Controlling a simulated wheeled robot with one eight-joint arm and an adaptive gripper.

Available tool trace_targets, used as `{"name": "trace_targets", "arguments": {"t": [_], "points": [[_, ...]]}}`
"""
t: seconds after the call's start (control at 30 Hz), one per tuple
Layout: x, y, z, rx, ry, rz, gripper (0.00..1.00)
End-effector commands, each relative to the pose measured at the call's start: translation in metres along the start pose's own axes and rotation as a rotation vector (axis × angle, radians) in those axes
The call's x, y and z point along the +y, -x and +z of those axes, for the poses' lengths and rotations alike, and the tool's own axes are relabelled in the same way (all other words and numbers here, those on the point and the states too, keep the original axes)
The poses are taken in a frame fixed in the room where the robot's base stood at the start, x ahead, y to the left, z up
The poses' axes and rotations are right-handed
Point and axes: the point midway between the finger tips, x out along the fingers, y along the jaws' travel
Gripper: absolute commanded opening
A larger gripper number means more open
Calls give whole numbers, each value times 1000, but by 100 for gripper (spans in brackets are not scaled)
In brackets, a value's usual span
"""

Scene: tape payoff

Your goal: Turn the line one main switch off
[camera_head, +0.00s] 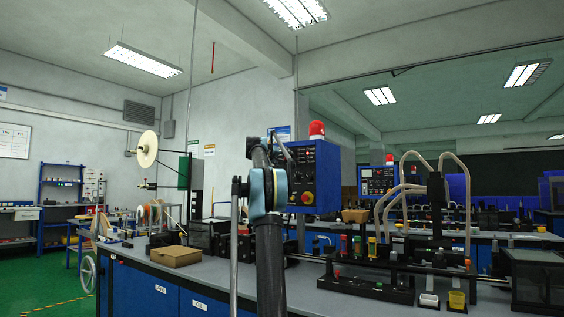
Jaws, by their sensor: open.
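A blue control box (316,176) with a dark front panel and a red beacon (317,130) on top stands behind the bench, just right of my arm. A red round control (306,198) on a yellow plate sits low on its front. Other small controls are too small to read, so I cannot tell which is the main switch or how it is set. My arm rises in front of the box and covers its left part. My gripper (284,148) shows as a small dark shape by the box's left edge, open; whether it touches the box cannot be told.
A second blue control panel (378,181) with a red beacon stands farther right. A grey-topped bench (200,278) carries a cardboard box (175,255) and a machine with pale hoses (412,185). A white reel (147,149) stands at left. Green floor (40,277) is open at far left.

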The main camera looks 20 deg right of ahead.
Motion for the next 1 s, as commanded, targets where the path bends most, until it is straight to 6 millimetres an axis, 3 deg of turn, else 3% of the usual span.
{"name": "trace_targets", "arguments": {"t": [0.4,0.6,1.0], "points": [[0,-5,0,0,0,0,58],[0,-5,0,0,0,0,16],[-1,-5,0,2,49,-2,16]]}}
